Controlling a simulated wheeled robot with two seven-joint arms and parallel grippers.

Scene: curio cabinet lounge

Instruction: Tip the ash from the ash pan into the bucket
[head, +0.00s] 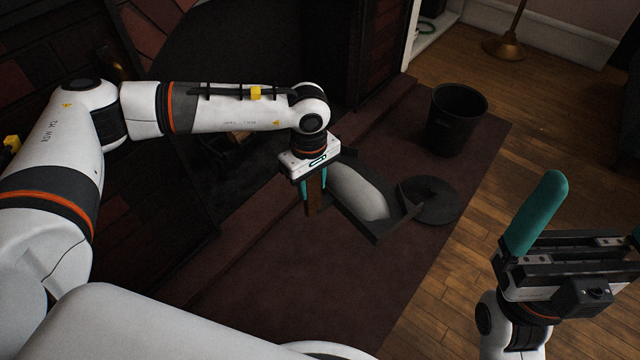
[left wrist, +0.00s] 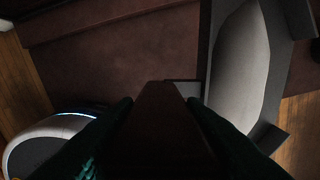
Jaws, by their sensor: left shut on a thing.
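The dark ash pan (head: 352,212) holds a pale grey heap of ash (head: 358,192) and is held above the rug, looking about level. My left gripper (head: 314,192) is shut on its brown handle (head: 313,200). In the left wrist view the handle (left wrist: 160,110) runs between the dark fingers, with the ash (left wrist: 236,65) beyond. The black bucket (head: 455,125) stands upright with an open top, farther back and right of the pan, apart from it. My right gripper (head: 580,235) is at the lower right, open and empty, with teal fingers.
A round dark lid (head: 432,200) with a knob lies on the rug between the pan and the bucket. The dark red rug (head: 290,290) borders the wooden floor (head: 440,290). The fireplace (head: 240,60) is at the back left. A brass lamp base (head: 503,47) stands at the back right.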

